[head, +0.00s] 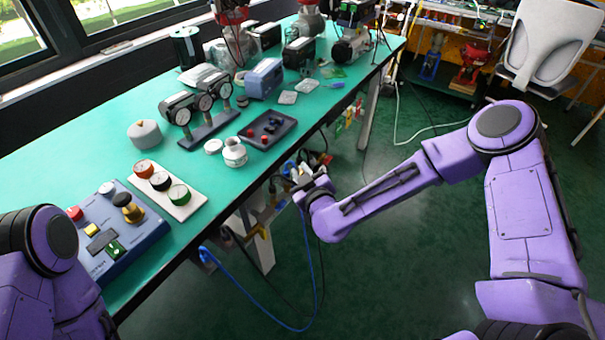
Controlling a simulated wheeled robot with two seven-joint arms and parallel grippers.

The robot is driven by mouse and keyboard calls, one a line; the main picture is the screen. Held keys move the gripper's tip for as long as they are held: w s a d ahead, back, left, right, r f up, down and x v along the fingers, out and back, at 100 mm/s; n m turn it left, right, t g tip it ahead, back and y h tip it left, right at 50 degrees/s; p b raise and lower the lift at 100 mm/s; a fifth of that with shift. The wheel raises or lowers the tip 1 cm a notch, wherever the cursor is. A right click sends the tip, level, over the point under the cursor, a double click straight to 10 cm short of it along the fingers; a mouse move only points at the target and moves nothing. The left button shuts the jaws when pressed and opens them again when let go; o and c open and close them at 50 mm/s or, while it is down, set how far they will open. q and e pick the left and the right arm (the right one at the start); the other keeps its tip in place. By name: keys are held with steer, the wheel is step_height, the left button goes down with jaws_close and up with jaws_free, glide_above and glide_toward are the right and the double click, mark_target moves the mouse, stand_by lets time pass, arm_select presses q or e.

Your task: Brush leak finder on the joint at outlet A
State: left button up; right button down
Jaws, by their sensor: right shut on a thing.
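My right gripper (306,180) is past the bench's right edge, to the right of the white jar. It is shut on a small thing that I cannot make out. A small white jar (235,153) stands open on the bench, with a round white lid (213,146) beside it. A blue-grey box-shaped device (264,78) stands farther back, with a row of round gauges (190,106) on a dark base in front of it. I cannot make out which fitting is outlet A, and I cannot pick out a brush. My left gripper is out of view; only part of that arm shows.
The green bench (60,165) runs from lower left to upper right. A blue cable (300,325) lies on the floor.

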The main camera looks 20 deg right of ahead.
mark_target(301, 173)
steer(key=shift+d, duration=0.25)
steer(key=shift+w+a, duration=0.1)
steer(key=shift+a, duration=0.15)
stand_by(0.5)
steer(key=shift+p, duration=0.3)
steer(key=shift+s+a+r+p, duration=0.1)
steer(key=shift+s+r+p, duration=0.25)
steer(key=shift+r+p, duration=0.05)
steer(key=s, duration=0.1)
steer(key=s+r+p, duration=0.2)
steer(key=s, duration=0.1)
steer(key=shift+a+r, duration=0.25)
steer(key=shift+a, duration=0.1)
